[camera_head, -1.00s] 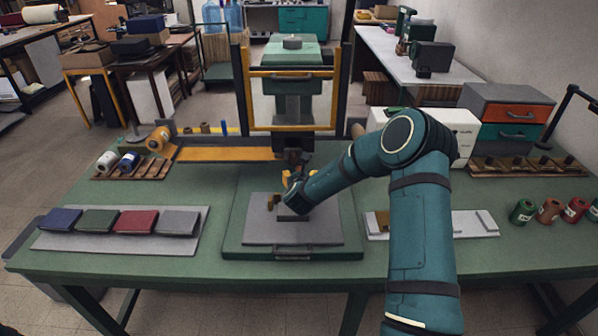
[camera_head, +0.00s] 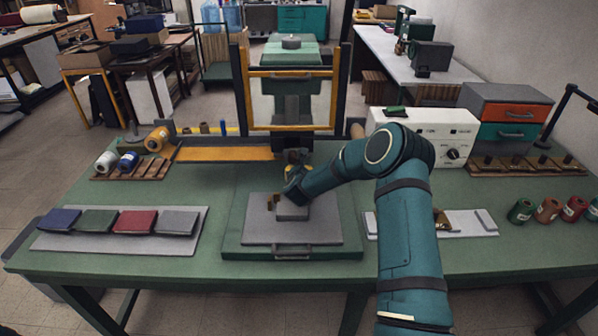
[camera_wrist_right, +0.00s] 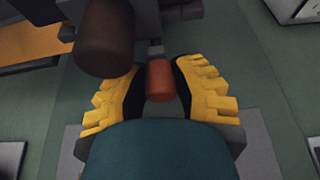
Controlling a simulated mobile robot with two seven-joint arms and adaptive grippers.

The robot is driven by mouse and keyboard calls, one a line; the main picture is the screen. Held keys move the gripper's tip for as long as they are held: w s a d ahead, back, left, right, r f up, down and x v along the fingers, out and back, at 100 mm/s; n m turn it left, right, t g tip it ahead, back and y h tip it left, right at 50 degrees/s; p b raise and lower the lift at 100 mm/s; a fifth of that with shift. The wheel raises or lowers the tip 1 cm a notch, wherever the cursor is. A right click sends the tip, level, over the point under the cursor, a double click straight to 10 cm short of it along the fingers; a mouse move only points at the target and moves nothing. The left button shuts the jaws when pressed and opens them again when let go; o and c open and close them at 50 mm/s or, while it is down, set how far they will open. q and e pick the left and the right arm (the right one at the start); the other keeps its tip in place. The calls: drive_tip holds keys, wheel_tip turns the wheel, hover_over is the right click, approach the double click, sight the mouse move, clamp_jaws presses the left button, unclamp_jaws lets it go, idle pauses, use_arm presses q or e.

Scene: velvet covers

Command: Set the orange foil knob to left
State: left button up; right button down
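The orange knob (camera_wrist_right: 160,80) shows in the right wrist view as a short orange-brown cylinder on a thin stem. My right gripper (camera_wrist_right: 160,97) has its yellow-padded fingers spread on either side of the knob, with a gap to each side. In the head view my right gripper (camera_head: 292,170) is at the front of the press, above the rear of the grey plate (camera_head: 262,232); the knob is not clear there. My left gripper is not in view.
A dark brown cylinder (camera_wrist_right: 104,38) hangs close to the left finger in the wrist view. The press frame (camera_head: 244,90) stands behind. A white control box (camera_head: 425,122) with a black dial is at the right. Velvet covers (camera_head: 135,221) lie front left.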

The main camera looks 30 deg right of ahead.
drive_tip(key=shift+w+a+b, duration=0.25)
drive_tip(key=shift+a+b, duration=0.1)
drive_tip(key=shift+a, duration=0.05)
drive_tip(key=w+a+b, duration=0.4)
drive_tip(key=a+b, duration=0.1)
drive_tip(key=a, duration=0.2)
drive_tip(key=shift+w+a+r, duration=0.15)
drive_tip(key=shift+w+a, duration=0.2)
drive_tip(key=shift+a, duration=0.05)
drive_tip(key=c, duration=0.7)
unclamp_jaws()
drive_tip(key=shift+w+a, duration=0.1)
